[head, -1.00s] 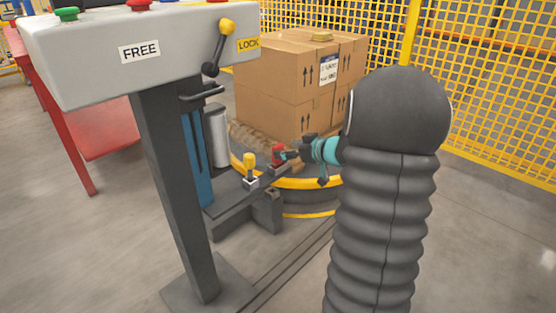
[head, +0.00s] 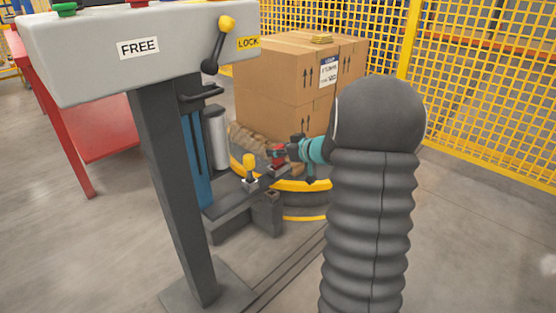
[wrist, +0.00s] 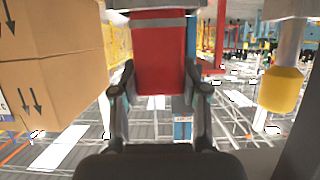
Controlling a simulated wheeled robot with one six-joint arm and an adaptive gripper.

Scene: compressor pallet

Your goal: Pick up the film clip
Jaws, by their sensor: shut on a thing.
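The red film clip (wrist: 160,55) fills the top middle of the wrist view, with a grey band across it. My gripper (wrist: 160,92) is shut on it, with one dark finger at each side. In the head view the clip shows as a small red block (head: 278,155) near the yellow turntable rim, left of the cartons' near corner. My gripper (head: 284,153) reaches it there from the right. I cannot tell whether the clip touches its mount below.
Stacked cartons (head: 285,75) stand on the turntable (head: 290,184). A yellow-knobbed lever (head: 249,163) stands just left of the clip. The control post (head: 175,190) with its grey panel (head: 100,60) is at left. A yellow mesh fence (head: 480,90) stands behind.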

